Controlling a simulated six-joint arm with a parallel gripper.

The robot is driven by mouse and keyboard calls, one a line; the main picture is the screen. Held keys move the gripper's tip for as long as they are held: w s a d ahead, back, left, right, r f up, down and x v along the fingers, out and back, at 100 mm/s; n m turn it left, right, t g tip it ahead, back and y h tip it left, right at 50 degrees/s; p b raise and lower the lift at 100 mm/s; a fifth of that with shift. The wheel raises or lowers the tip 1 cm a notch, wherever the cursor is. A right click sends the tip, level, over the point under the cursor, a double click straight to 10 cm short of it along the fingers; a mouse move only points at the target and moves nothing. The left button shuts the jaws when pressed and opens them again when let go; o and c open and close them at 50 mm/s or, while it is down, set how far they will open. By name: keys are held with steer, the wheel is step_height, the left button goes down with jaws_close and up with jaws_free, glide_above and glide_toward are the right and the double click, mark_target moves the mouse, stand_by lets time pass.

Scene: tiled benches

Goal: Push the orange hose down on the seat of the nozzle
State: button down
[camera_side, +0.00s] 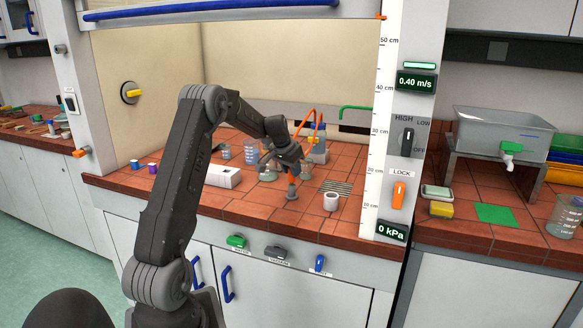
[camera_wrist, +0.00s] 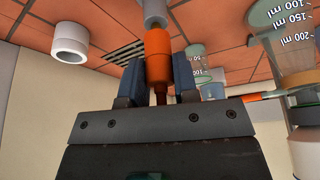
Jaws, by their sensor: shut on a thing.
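The orange hose (camera_side: 291,187) hangs end down below my gripper (camera_side: 290,171) in the side view, and an orange loop rises behind the gripper. In the wrist view the hose's thick orange end (camera_wrist: 157,46) is between the two blue-padded fingers of my gripper (camera_wrist: 158,78), which is shut on it. The grey nozzle (camera_side: 291,196) stands on the tiled bench directly under the hose end. In the wrist view the nozzle (camera_wrist: 153,12) lines up with the hose end and meets it in the picture. How far the hose sits over the nozzle is hard to tell.
A white cup-like ring (camera_side: 331,202) stands right of the nozzle, near a slotted grate (camera_side: 337,187). A white box (camera_side: 223,176) lies to the left. Several beakers stand behind; one large beaker (camera_wrist: 283,62) is close at right in the wrist view.

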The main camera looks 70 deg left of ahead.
steer(key=shift+f, duration=0.7)
steer(key=c, duration=0.8)
jaws_free()
steer(key=v, duration=1.4)
steer(key=shift+w, duration=0.1)
